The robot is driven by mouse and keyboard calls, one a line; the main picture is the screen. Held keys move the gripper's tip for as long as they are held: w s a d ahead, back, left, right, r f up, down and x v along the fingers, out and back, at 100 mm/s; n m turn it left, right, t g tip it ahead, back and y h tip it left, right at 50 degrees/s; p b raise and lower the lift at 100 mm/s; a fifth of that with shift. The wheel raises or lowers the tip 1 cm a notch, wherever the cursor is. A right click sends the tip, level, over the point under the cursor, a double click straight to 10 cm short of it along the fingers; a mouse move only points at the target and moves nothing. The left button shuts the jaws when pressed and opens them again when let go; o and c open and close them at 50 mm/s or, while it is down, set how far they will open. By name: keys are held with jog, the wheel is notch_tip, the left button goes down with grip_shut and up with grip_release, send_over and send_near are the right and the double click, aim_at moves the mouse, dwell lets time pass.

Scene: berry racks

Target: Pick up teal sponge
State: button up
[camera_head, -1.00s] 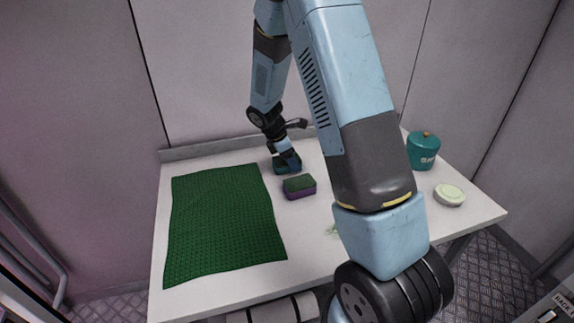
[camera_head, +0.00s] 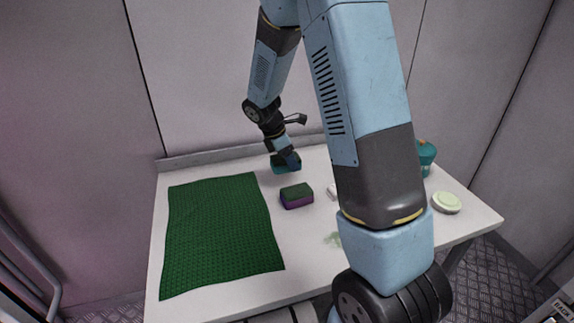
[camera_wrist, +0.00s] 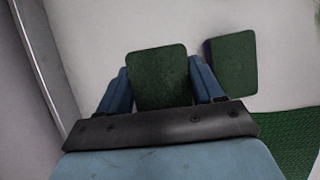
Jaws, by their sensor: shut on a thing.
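The teal sponge (camera_head: 280,168) has a dark green top and is at the back of the white table, beneath my gripper (camera_head: 287,160). In the wrist view the sponge (camera_wrist: 159,76) sits between the two blue fingers of my gripper (camera_wrist: 161,88), which is shut on it. I cannot tell clearly whether the sponge touches the table or is slightly above it. A purple sponge with a green top (camera_head: 297,196) lies apart from it, nearer the front; it also shows to the right in the wrist view (camera_wrist: 233,64).
A dark green mat (camera_head: 220,235) covers the table's left part. A teal pot (camera_head: 427,155) and a pale round dish (camera_head: 446,203) stand at the right. A small white object (camera_head: 332,191) and a pale green smear (camera_head: 333,239) are partly hidden by my arm. A wall closes the back.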

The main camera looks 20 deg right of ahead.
jog(key=s+r, duration=0.2)
jog(key=r, duration=0.1)
jog(key=shift+s, duration=0.25)
jog(key=s+r, duration=0.4)
jog(key=s, duration=0.5)
jog(key=shift+s+r, duration=0.2)
jog(key=shift+s, duration=0.05)
jog(key=shift+a, duration=0.1)
jog(key=o, duration=0.6)
jog(key=c, duration=0.4)
jog(key=shift+c, duration=0.3)
